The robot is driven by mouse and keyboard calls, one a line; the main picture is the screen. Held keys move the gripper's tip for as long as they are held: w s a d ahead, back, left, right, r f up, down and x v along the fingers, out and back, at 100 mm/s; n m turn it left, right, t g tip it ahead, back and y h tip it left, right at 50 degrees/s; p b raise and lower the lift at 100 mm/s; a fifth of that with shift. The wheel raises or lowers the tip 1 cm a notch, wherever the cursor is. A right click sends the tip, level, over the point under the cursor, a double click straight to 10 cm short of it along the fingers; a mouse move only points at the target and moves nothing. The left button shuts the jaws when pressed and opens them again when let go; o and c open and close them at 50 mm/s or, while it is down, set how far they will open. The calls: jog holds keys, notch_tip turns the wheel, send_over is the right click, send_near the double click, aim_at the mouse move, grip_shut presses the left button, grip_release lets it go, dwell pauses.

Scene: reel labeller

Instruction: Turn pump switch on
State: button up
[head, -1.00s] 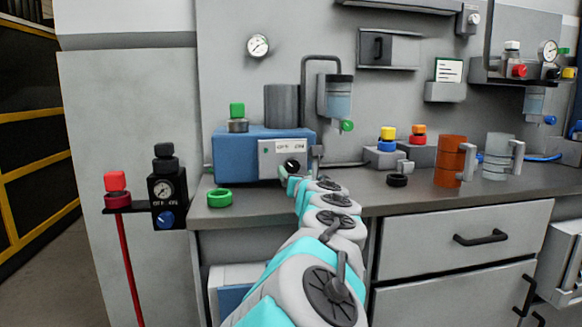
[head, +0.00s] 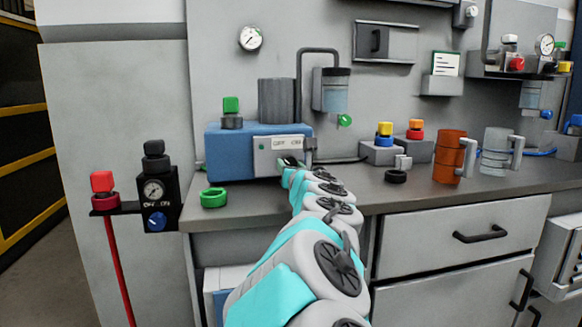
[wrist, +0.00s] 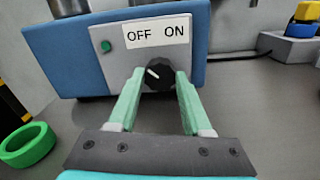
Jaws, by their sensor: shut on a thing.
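The pump (head: 228,152) is a blue box on the bench with a grey front panel marked OFF and ON; it also shows in the wrist view (wrist: 70,60). Its switch is a round black knob (wrist: 159,77) below the label, with a white pointer mark aimed up and left, toward OFF. My gripper (wrist: 161,82) has a pale green finger on each side of the knob and is shut on it. In the head view my gripper (head: 289,166) covers most of the knob.
A green ring (head: 213,198) lies on the bench at the left. A second dial unit with OFF/ON marks (head: 156,190) hangs at the bench's left end. A black ring (head: 396,176), an orange mug (head: 448,160) and coloured-cap blocks stand to the right.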

grip_shut()
jog(key=shift+m, duration=0.3)
jog(key=m, duration=0.8)
jog(key=shift+m, duration=0.4)
jog(key=m, duration=0.4)
jog(key=shift+m, duration=0.3)
jog(key=shift+f+m, duration=0.1)
jog(key=shift+m, duration=1.8)
